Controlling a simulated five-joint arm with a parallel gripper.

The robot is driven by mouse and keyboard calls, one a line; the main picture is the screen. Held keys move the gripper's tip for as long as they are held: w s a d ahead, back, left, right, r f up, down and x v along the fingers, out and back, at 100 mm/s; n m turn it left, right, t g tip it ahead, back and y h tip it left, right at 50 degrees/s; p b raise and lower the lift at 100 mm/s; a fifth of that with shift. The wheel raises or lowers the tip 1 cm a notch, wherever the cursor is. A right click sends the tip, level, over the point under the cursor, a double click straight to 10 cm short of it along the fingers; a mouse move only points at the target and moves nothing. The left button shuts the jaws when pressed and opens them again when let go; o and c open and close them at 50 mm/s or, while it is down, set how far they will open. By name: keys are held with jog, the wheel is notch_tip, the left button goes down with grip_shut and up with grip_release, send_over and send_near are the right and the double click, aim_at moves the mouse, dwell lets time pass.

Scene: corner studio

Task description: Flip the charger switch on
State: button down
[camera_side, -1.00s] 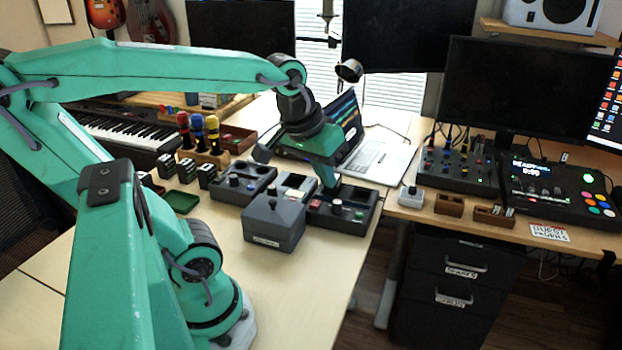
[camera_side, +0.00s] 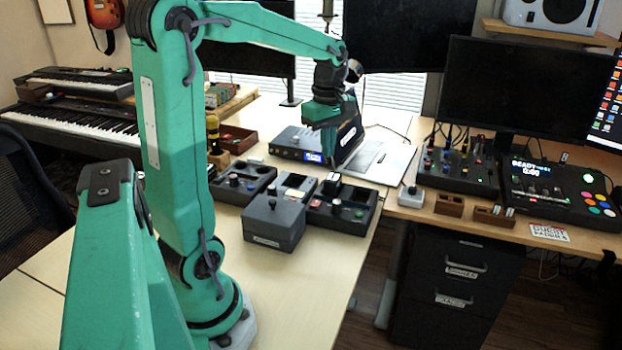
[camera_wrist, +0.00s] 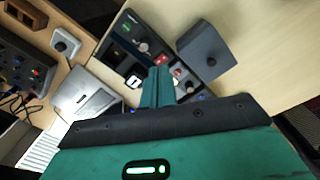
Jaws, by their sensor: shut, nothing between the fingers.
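My gripper (camera_side: 328,163) is shut and empty, pointing down above the back of the dark control boxes. In the wrist view its fingers (camera_wrist: 160,78) lie close together over the boxes. The same box shows in the wrist view (camera_wrist: 118,48). I cannot tell for certain which unit is the charger, nor how its switch stands. The fingertips appear apart from the boxes, but contact is hard to judge.
More dark units (camera_side: 243,183) stand to the left. A unit with a blue display (camera_side: 296,147) and a laptop (camera_side: 383,162) are behind. A white knob block (camera_side: 410,197) is at right. The front table is clear.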

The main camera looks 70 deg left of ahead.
aim_at(314, 205)
jog(key=a+f+n+g+h, duration=0.1)
jog(key=a+f+n, duration=0.2)
jog(key=a+n, duration=0.3)
jog(key=shift+w+a+f+n+g, duration=0.3)
jog(key=shift+w+a, duration=0.1)
jog(key=shift+a, duration=0.35)
jog(key=f, duration=0.4)
jog(key=d+f, duration=0.1)
jog(key=f, duration=0.4)
jog(key=s+f, duration=0.1)
jog(key=f, duration=0.4)
jog(key=shift+s+d, duration=0.1)
jog(key=shift+d, duration=0.05)
jog(key=shift+s+d+f, duration=0.1)
jog(key=shift+f, duration=0.1)
